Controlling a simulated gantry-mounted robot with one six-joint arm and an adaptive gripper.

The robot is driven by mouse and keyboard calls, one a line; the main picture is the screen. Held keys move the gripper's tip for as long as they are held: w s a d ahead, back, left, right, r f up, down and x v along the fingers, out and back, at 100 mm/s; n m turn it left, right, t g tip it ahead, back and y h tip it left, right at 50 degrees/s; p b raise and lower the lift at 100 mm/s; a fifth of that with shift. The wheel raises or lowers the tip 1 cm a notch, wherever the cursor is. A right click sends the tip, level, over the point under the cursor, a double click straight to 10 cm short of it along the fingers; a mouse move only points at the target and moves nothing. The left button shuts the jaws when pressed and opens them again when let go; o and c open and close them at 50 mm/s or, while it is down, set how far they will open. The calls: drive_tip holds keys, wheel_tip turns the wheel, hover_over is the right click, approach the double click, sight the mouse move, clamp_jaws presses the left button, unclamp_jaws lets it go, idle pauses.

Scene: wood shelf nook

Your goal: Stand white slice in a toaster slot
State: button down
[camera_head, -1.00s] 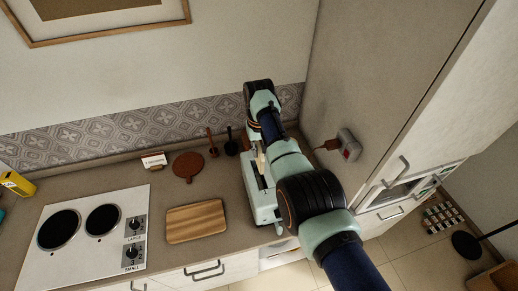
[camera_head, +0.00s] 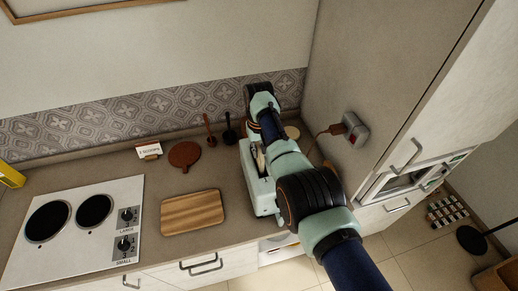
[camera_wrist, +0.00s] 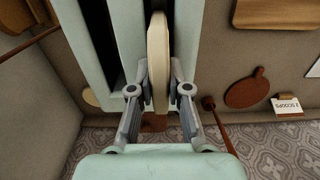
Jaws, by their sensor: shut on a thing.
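The pale green toaster (camera_head: 263,198) stands at the right end of the counter, partly hidden by my arm. In the wrist view the toaster (camera_wrist: 85,70) has two long dark slots. The white slice (camera_wrist: 158,55) stands on edge, lined up along the slot on the right in that view. The slice seems to be over or partly in this slot; its depth cannot be told. My gripper (camera_wrist: 160,91) is shut on the slice, one finger on each side.
A wooden board (camera_head: 192,212) and a hob (camera_head: 75,228) lie left of the toaster. Utensils (camera_head: 229,132), a round brown board (camera_head: 184,154) and a small sign (camera_head: 149,150) are near the back wall. A tall cabinet (camera_head: 400,80) with a wall socket (camera_head: 354,128) stands close on the right.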

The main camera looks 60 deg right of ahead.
drive_tip(key=shift+f, duration=0.2)
drive_tip(key=c, duration=1)
unclamp_jaws()
drive_tip(key=shift+c, duration=0.2)
wheel_tip(320, 180, up, 8)
drive_tip(key=p, duration=0.7)
drive_tip(key=shift+r, duration=0.1)
